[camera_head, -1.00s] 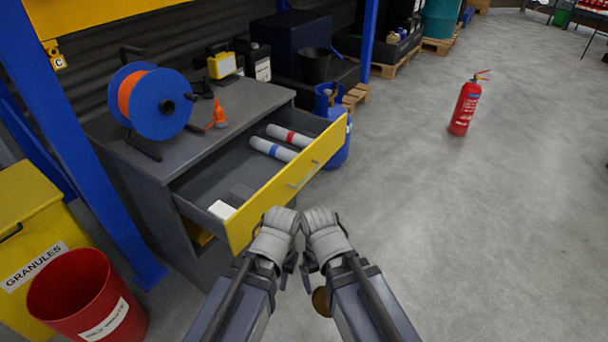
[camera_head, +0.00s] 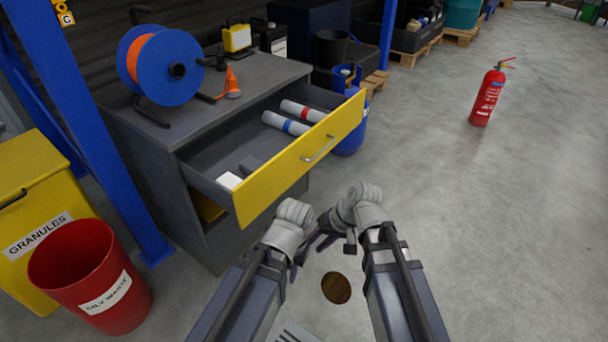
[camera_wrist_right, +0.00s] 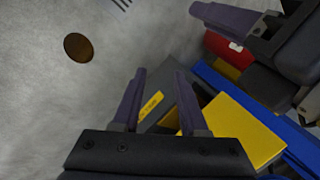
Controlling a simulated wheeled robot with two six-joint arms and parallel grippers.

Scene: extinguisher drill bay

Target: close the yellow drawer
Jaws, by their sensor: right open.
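The yellow drawer (camera_head: 290,168) stands pulled out of the grey cabinet in the head view, with a silver handle (camera_head: 319,148) on its front. Inside lie two pale tubes, one with a red band (camera_head: 303,111) and one with a blue band (camera_head: 286,123), and a small white block (camera_head: 229,181). My right gripper (camera_head: 324,238) is open and empty, below the drawer front in the picture and apart from the handle; its two fingers (camera_wrist_right: 160,84) show in the right wrist view. My left gripper (camera_head: 297,264) is just left of it; its jaws are unclear.
A blue gas cylinder (camera_head: 350,130) stands behind the drawer's right end. A red bin (camera_head: 90,280) is at left. The floor to the right is clear up to a red extinguisher (camera_head: 487,97).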

